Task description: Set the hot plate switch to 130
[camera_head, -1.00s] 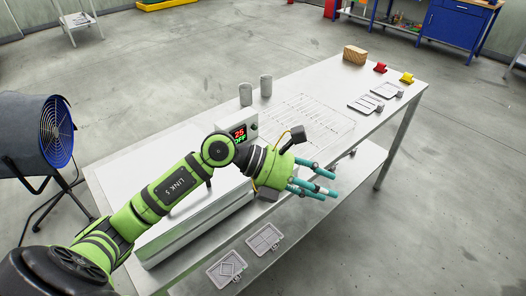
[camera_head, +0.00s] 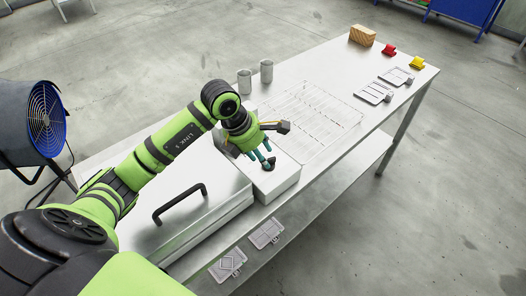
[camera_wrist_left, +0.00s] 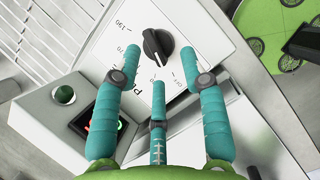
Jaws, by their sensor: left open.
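The hot plate switch is a black rotary knob (camera_wrist_left: 157,46) on a white dial panel (camera_wrist_left: 128,28) in the left wrist view. Printed marks around it include 190, 70 and OFF; I cannot tell which mark the knob points at. My left gripper (camera_head: 265,159) is over the white control box (camera_head: 279,184) in the head view. In the left wrist view its three teal fingers (camera_wrist_left: 158,62) are open around the knob, two beside it and one below; contact is unclear. A red-lit display (camera_wrist_left: 102,121) is partly covered by a finger. My right gripper is out of view.
A lidded unit with a black handle (camera_head: 180,203) adjoins the control box. Two grey cups (camera_head: 266,71) stand behind on the table. A wire rack (camera_head: 318,112) lies to the right. A green button (camera_wrist_left: 64,95) is beside the display. A blue fan (camera_head: 42,119) stands at left.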

